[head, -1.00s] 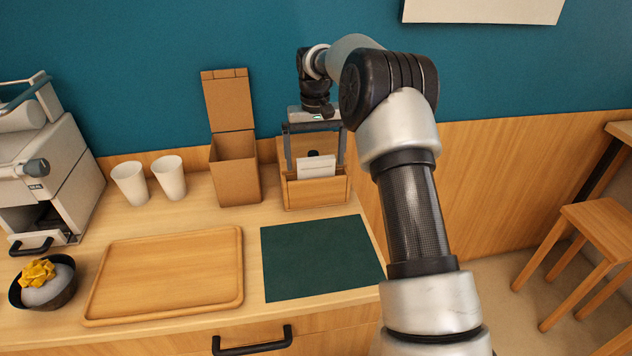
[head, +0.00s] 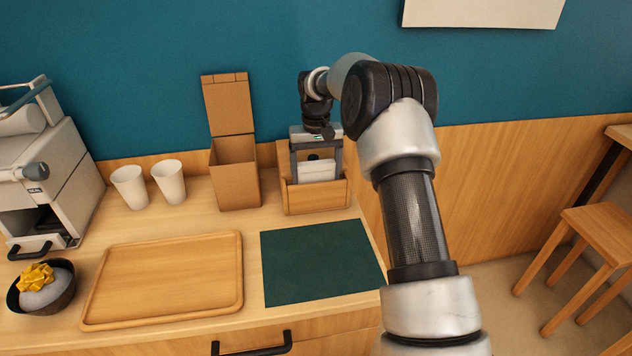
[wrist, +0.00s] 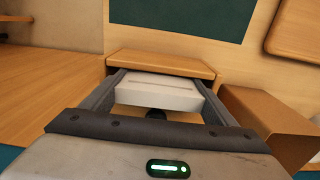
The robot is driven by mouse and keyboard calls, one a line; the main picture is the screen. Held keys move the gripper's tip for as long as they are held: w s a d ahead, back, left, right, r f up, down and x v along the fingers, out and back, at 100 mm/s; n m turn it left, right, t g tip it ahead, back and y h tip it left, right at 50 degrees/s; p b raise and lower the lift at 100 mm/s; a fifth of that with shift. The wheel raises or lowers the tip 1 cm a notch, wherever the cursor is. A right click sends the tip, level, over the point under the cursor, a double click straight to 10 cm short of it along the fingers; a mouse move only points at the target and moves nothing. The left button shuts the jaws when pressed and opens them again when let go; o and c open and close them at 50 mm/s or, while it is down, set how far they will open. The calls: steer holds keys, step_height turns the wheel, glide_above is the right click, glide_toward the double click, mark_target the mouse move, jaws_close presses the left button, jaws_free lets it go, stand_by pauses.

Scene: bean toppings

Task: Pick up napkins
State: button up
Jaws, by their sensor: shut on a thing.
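The white napkins (head: 318,170) stand as a stack in a wooden holder (head: 318,199) at the back right of the counter. My gripper (head: 317,179) points down into the holder, with one finger on each side of the stack, shut on the napkins. In the wrist view the napkins (wrist: 158,92) lie between the two fingers (wrist: 157,88), and the holder's wooden front (wrist: 160,64) shows beyond them. The lower part of the stack is hidden inside the holder.
An open cardboard box (head: 235,175) stands just left of the holder. Two white cups (head: 130,187), a wooden tray (head: 165,277), a dark green mat (head: 320,262) and a bowl (head: 42,287) are on the counter. The wall is close behind.

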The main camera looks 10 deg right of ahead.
steer(key=shift+r, duration=0.1)
step_height(320, 180, up, 31)
steer(key=p, duration=1.2)
steer(key=shift+p, duration=0.35)
stand_by(0.3)
